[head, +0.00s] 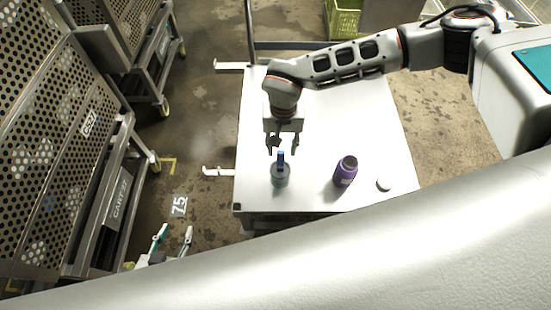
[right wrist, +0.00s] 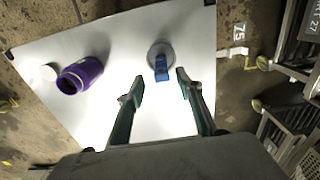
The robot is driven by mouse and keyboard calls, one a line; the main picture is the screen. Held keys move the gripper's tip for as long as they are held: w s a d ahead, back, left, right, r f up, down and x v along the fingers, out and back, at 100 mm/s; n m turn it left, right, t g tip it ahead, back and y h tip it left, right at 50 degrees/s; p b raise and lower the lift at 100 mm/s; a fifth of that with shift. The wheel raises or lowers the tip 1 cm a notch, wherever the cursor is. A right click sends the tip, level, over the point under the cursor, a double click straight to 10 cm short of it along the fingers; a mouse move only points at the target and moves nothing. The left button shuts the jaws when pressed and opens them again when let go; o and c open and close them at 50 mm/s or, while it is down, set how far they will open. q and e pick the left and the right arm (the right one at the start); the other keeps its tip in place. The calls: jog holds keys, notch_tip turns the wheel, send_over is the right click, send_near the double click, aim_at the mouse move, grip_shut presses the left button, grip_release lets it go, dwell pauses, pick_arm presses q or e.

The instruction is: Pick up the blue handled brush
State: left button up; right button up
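The blue handled brush (head: 281,160) stands upright on the white table, its blue handle pointing up and its lower part dark grey and round. In the right wrist view the brush (right wrist: 161,70) is seen from above, ahead of and between the fingertips. My right gripper (head: 283,146) is open and empty, just above and behind the brush handle; it also shows in the right wrist view (right wrist: 158,85). I cannot tell whether the fingers touch the handle. My left gripper (head: 176,236) is open and empty, low at the left, off the table over the floor.
A purple bottle (head: 345,171) without a lid stands right of the brush, and a white cap (head: 384,184) lies beside it. The white table (head: 330,120) is otherwise clear. Perforated metal carts (head: 70,130) stand at left; a green crate (head: 343,20) is behind the table.

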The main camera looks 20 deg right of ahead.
aim_at(281, 161)
notch_tip(281, 161, down, 8)
jog(key=shift+a+r, duration=0.15)
jog(key=shift+r, duration=0.1)
grip_shut()
